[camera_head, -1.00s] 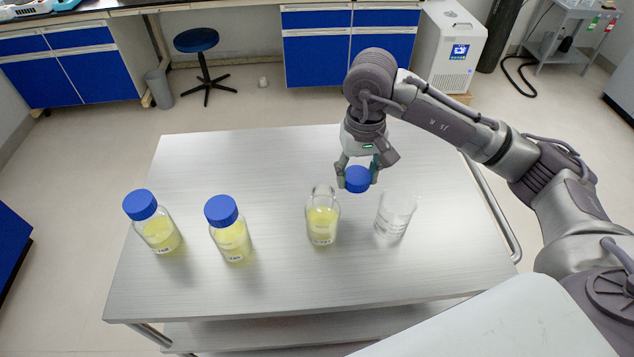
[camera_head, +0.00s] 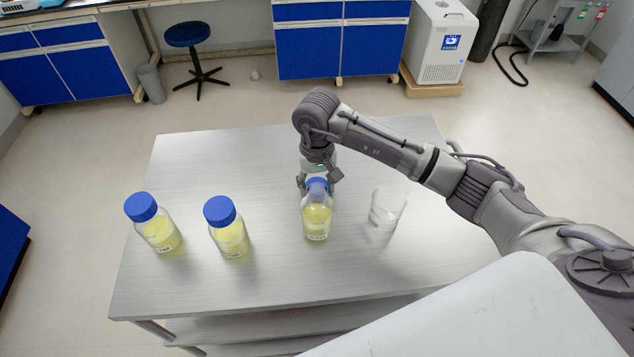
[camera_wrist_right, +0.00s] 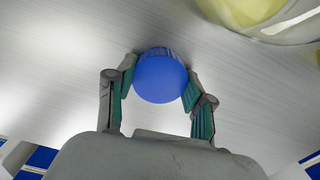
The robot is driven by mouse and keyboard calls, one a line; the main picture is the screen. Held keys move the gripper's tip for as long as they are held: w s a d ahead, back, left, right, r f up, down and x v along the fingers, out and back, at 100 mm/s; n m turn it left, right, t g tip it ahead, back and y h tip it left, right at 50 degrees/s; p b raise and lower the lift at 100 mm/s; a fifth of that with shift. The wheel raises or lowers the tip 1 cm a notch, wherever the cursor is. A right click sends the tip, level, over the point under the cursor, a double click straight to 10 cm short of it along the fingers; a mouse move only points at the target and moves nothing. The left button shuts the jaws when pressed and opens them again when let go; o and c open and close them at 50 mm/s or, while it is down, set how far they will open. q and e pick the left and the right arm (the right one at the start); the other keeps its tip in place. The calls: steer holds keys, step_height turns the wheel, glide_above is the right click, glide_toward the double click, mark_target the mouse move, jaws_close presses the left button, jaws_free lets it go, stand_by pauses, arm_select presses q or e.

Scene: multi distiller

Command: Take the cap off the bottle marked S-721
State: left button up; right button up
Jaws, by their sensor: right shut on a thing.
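An uncapped clear bottle (camera_head: 317,219) with yellow liquid stands upright on the table. Its label is too small to read. My right gripper (camera_head: 318,183) is just behind this bottle in the head view, shut on a blue cap (camera_head: 316,188) that is partly hidden by the bottle's neck. In the right wrist view the blue cap (camera_wrist_right: 160,76) sits between both fingertips of my right gripper (camera_wrist_right: 160,82), apart from the bottle (camera_wrist_right: 285,20) at the top right. My left gripper is not in view.
Two blue-capped bottles with yellow liquid, one at the far left (camera_head: 160,234) and one nearer the middle (camera_head: 233,239), stand on the grey table (camera_head: 270,280). An empty glass beaker (camera_head: 385,212) stands right of the open bottle. The table's back left and front are clear.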

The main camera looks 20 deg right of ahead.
steer(key=shift+f, duration=0.15)
steer(key=o, duration=1.3)
